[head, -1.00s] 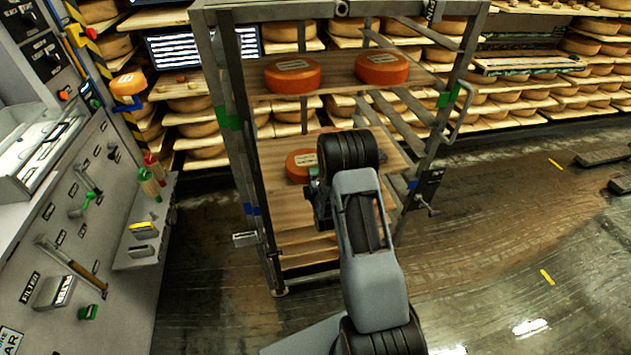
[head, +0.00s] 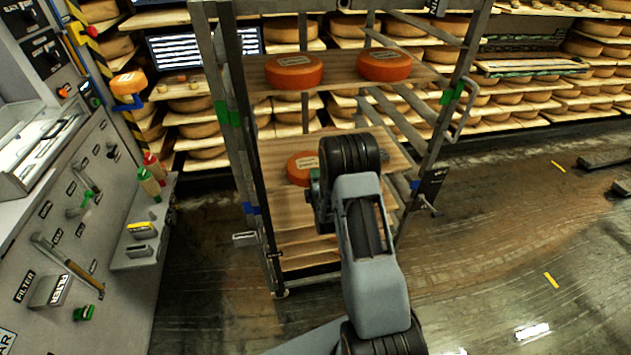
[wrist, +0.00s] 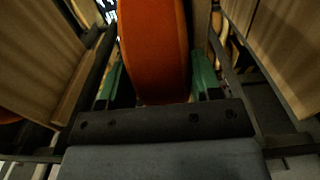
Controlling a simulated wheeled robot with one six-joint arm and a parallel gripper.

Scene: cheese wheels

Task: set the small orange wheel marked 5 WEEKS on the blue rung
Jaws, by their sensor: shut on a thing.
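My gripper is shut on an orange wheel (wrist: 155,50), with its green fingers on either side of it in the wrist view (wrist: 160,82). In the head view an orange wheel with a pale label (head: 299,168) shows at my gripper (head: 314,186), inside the rack over the lower board; it appears to be the held one. Its label is too small to read. My arm covers its right side and part of the board. Blue marks show on the left post (head: 250,209) and right post (head: 414,185). I cannot tell whether the wheel touches the board.
The rack's upper board (head: 335,77) carries two orange wheels, left (head: 294,70) and right (head: 384,65). Green marks (head: 235,117) sit on the posts near that level. The rack posts stand close on both sides. A tool panel (head: 70,220) is at left; the floor at right is open.

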